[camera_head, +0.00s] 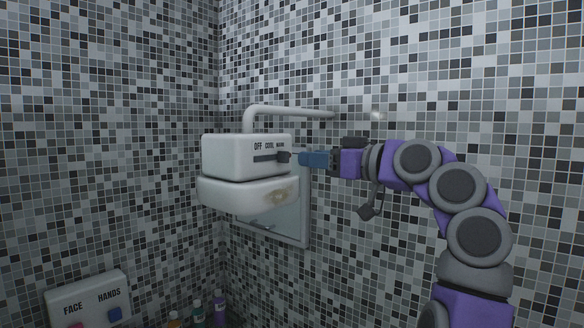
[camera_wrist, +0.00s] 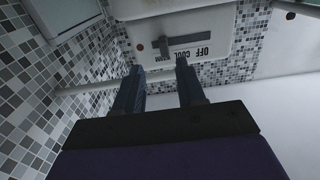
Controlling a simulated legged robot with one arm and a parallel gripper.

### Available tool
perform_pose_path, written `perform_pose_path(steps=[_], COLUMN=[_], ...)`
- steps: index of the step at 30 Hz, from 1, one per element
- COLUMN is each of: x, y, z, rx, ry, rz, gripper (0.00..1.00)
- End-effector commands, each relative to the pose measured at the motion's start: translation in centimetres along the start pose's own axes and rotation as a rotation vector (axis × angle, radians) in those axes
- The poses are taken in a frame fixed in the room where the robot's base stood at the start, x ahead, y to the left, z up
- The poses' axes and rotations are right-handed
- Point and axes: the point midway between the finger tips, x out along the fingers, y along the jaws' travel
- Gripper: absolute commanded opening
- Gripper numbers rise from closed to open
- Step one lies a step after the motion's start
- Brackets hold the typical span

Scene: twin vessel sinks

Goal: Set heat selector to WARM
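The heat selector unit (camera_head: 246,155) is a white box on the wall, labelled OFF, COOL and WARM from left to right in the head view. Its dark slider knob (camera_head: 284,157) sits at the right end of the slot, under WARM. My gripper (camera_head: 303,158) is just right of the knob, its blue fingers pointing at it. In the wrist view the unit (camera_wrist: 222,28) appears upside down. The fingers of my gripper (camera_wrist: 159,68) are apart, and the dark knob (camera_wrist: 163,44) shows beyond the gap between them. I cannot tell whether a finger touches the knob.
A white pipe (camera_head: 290,111) runs above the unit. A stained white lower part (camera_head: 240,196) and a mirror-like panel (camera_head: 290,222) are below it. A FACE/HANDS box (camera_head: 88,296) and several bottles (camera_head: 197,315) are lower left. The right tiled wall is clear.

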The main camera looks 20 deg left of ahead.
Motion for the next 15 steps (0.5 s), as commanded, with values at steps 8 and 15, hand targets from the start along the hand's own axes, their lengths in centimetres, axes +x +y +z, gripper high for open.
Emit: perform_pose_path(steps=[8, 15], x=[-6.1, -9.4], y=[0.0, 0.0], z=[0.1, 0.2], rx=[-0.001, 0.001], ry=[0.003, -0.003], rz=[0.002, 0.001], gripper=[0.39, 0.39])
